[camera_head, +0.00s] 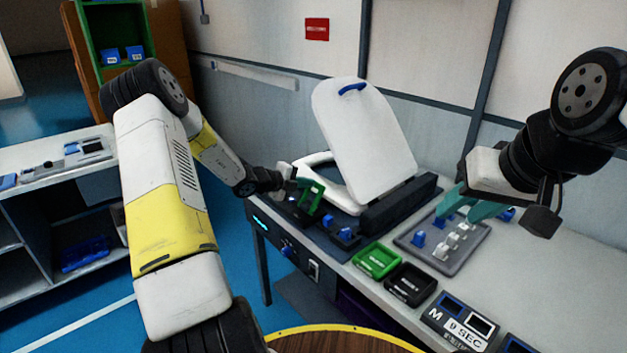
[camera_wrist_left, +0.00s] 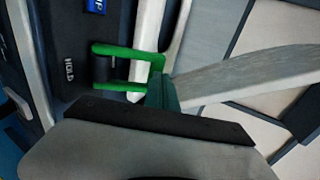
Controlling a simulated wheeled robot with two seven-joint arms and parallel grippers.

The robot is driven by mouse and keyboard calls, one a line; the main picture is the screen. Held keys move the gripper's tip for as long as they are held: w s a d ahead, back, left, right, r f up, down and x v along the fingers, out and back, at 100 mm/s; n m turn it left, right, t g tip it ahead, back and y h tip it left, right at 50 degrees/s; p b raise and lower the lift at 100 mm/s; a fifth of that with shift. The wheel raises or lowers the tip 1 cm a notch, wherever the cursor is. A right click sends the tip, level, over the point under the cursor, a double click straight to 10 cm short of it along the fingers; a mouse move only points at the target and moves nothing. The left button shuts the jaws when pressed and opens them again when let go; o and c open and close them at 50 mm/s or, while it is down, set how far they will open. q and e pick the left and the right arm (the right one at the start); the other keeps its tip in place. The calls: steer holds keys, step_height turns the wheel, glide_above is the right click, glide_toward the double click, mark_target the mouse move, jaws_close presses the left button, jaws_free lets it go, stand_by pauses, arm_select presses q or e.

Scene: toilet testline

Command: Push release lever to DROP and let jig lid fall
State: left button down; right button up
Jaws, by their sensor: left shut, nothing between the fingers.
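The white jig lid (camera_head: 365,140) stands raised and leaning back, with a blue handle at its top edge. The white seat ring (camera_head: 325,172) lies below it on the dark jig base. The bright green release lever (camera_head: 314,194) stands at the jig's left front; it shows as a green frame in the left wrist view (camera_wrist_left: 128,50), beside a HOLD label (camera_wrist_left: 68,58). My left gripper (camera_head: 291,180) is shut and empty, its dark green fingertip (camera_wrist_left: 161,92) right at the lever's end; contact is unclear. My right gripper (camera_head: 470,205) is open above the grey parts tray.
The grey tray (camera_head: 465,258) holds blue and white parts. A green bin (camera_head: 377,260) and a black bin (camera_head: 410,286) sit at the table's front edge, with a timer box (camera_head: 460,320) to their right. A shelf (camera_head: 50,160) stands at left.

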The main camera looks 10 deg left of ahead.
arm_select(q)
steer(key=shift+w+d, duration=0.4)
stand_by(0.4)
steer(key=shift+r, duration=0.1)
steer(key=w+r+v, duration=0.1)
steer(key=r+v, duration=0.1)
steer(key=v, duration=1.2)
steer(key=shift+d+r, duration=0.2)
steer(key=shift+d, duration=0.05)
